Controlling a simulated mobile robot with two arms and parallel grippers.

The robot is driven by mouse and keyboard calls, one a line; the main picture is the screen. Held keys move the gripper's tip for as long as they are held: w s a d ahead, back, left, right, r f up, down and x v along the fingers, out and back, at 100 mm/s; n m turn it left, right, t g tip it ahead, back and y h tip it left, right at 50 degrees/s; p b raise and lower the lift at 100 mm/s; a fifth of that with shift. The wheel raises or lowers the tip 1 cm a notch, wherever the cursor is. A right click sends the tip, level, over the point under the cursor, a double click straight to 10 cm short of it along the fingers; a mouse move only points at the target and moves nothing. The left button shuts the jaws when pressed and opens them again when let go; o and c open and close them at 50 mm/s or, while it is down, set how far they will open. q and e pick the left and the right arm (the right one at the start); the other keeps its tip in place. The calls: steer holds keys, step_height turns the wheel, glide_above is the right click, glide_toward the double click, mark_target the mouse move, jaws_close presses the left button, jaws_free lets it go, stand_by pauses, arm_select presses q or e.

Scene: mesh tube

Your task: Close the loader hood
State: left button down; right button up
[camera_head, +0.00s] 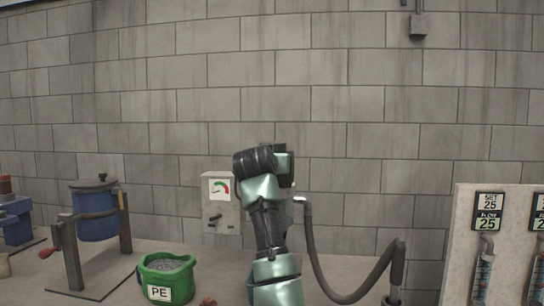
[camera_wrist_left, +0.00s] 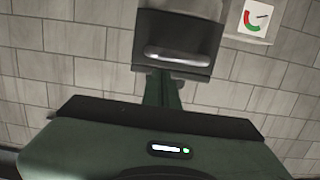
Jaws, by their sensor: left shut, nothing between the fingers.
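In the left wrist view a dark grey box-like part with a pale rounded handle bar, which looks like the loader hood (camera_wrist_left: 180,32), hangs at the top centre. Whether it is open or closed I cannot tell. My left gripper (camera_wrist_left: 165,82) shows below it as a narrow dark green piece, shut and empty, with its tip close to the part's lower edge; contact is unclear. In the head view my left arm rises at the centre, its gripper (camera_head: 286,165) pointing away and hiding most of what is behind. My right gripper is in neither view.
A grey control box (camera_head: 221,212) with a gauge stands left of my arm. A ribbed hose (camera_head: 345,294) loops to its right. A green PE bucket (camera_head: 166,280) and a blue drum (camera_head: 97,218) on a stand are at left, a flow panel (camera_head: 467,215) at right.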

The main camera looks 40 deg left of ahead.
arm_select(q)
steer(key=s+d+f+b, duration=0.3)
steer(key=s+d, duration=0.1)
steer(key=s, duration=0.4)
steer(key=shift+d+f+b, duration=0.3)
steer(key=shift+f, duration=0.1)
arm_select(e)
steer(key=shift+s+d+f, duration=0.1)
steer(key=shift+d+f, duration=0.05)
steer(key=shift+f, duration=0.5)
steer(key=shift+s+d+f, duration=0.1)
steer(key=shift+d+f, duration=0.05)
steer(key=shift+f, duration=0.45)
